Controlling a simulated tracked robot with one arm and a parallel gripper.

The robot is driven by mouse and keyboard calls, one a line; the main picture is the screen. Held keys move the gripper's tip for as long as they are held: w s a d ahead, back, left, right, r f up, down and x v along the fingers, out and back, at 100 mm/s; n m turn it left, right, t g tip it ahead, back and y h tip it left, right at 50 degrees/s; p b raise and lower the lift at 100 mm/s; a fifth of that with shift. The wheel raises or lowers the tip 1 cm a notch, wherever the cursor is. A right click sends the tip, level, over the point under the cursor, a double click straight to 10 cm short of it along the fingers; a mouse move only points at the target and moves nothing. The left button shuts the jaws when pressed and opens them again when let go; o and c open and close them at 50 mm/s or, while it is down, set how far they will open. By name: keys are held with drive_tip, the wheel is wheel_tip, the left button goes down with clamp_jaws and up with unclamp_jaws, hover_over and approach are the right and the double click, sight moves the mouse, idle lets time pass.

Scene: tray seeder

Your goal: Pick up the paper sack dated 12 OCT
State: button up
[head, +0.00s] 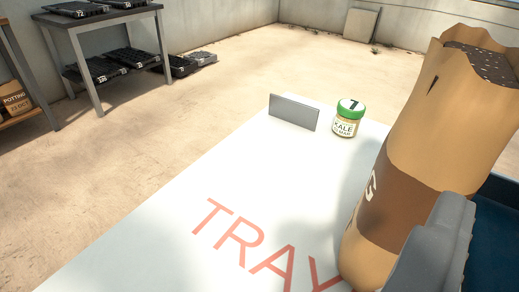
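A tall tan paper sack (412,140) stands large at the right, close to the camera. Its torn top is open and shows dark speckled contents. A brown band wraps its middle, with part of a letter like "G" at the left edge; no date is readable on the side I see. A smooth grey part (432,255), possibly a finger of my gripper, covers the sack's lower right side. No second finger shows, so I cannot tell whether it grips the sack.
A white table (170,225) bears red letters "TRAY". A grey upright plate (293,112) and a green-lidded kale jar (347,117) stand at its far end. A metal rack (92,62) holds black trays. Dark blue structure (500,205) lies behind the sack. Open floor lies left.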

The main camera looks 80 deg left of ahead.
sight(449, 175)
drive_tip(key=s+a+f+y, duration=0.2)
drive_tip(key=s+a+f, duration=0.1)
drive_tip(key=s, duration=0.1)
drive_tip(key=shift+g, duration=0.4)
drive_tip(key=x, duration=0.8)
drive_tip(key=shift+w+r, duration=0.25)
drive_tip(key=shift+b+x, duration=0.3)
drive_tip(key=shift+x, duration=2.25)
drive_tip(key=shift+s+a+r, duration=0.15)
drive_tip(key=shift+s+r, duration=0.05)
drive_tip(key=shift+f, duration=0.15)
clamp_jaws()
